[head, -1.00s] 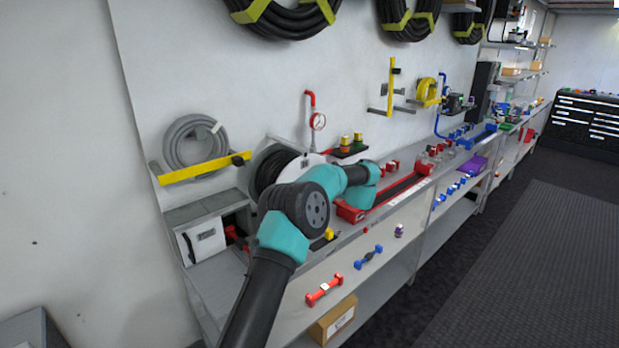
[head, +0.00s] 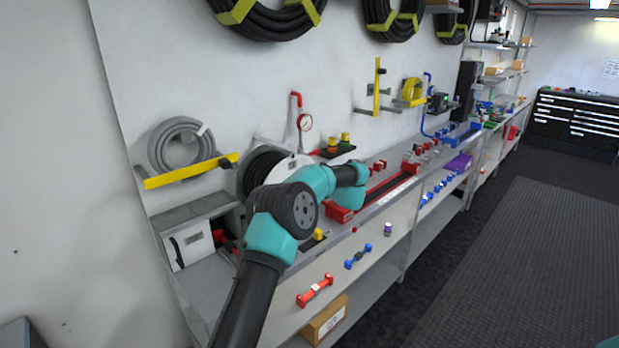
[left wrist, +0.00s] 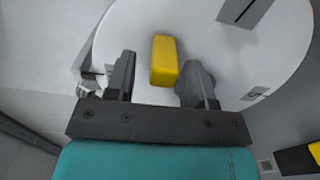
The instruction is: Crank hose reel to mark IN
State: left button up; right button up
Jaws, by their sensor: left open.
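The hose reel, with black hose (head: 255,172) and a white round side plate (head: 291,166), stands on the bench behind my left arm. In the left wrist view the white plate (left wrist: 230,65) fills most of the picture. A yellow crank handle (left wrist: 164,60) sticks out from it. My left gripper (left wrist: 160,65) is open, with one finger on each side of the handle and gaps showing between. In the head view the gripper and handle are hidden behind my arm. Small labels (left wrist: 255,93) show on the plate, but I cannot read them. My right gripper is not in view.
A grey hose coil (head: 180,147) hangs on a yellow bracket to the left. Red and blue fittings lie along the bench; open floor is to the right.

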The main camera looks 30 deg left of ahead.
pick_arm(q)
jog(key=v, duration=1.6)
jog(key=shift+s+d, duration=0.15)
jog(key=shift+d, duration=0.2)
notch_tip(320, 180, down, 13)
jog(key=a+m+t+h, duration=0.2)
jog(key=m+t+h, duration=0.35)
jog(key=m, duration=0.55)
jog(key=s+f+m+h, duration=0.4)
jog(key=f+m, duration=0.1)
jog(key=f, duration=0.3)
jog(key=s+f+m+h, duration=0.4)
jog(key=s+f+m, duration=0.1)
jog(key=f, duration=0.2)
jog(key=s+d+f+m+g+h, duration=0.1)
jog(key=s+f+m+g+h, duration=0.1)
jog(key=s, duration=0.9)
jog(key=s+d+f+m+g+h, duration=0.2)
jog(key=s+f+m+g+h, duration=0.1)
jog(key=s, duration=0.8)
jog(key=s+d+f+m+g+h, duration=0.1)
jog(key=s+f+m+g, duration=0.3)
jog(key=s, duration=0.7)
notch_tip(320, 180, down, 3)
jog(key=shift+d+f+g+h, duration=0.1)
jog(key=shift+d+g+h, duration=0.3)
jog(key=shift+g+h, duration=0.45)
